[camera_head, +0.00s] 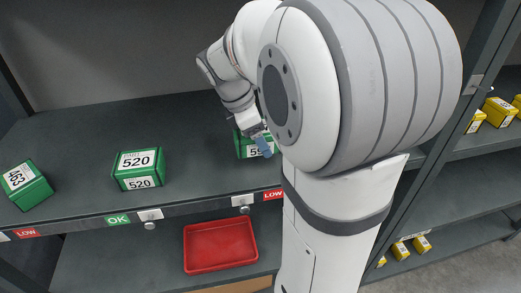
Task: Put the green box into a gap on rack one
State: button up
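Several green boxes stand on the dark upper shelf (195,165) of the rack. One green box (244,143), with a label starting "55", is at my gripper (262,145), partly hidden by it and by my arm. A blue fingertip lies in front of this box. I cannot tell whether the fingers hold it. A green box marked 520 (139,169) stands in the middle. A green box marked 463 (25,185) stands at the far left, turned at an angle. No rack number is readable.
Bare shelf lies between the boxes. The front edge carries red LOW tags (27,233) and a green OK tag (119,220). A red tray (220,245) sits on the shelf below. A neighbouring rack at right holds yellow boxes (500,110). My arm hides the upper shelf's right end.

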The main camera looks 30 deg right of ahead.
aim_at(260, 160)
jog(key=shift+f, duration=2.2)
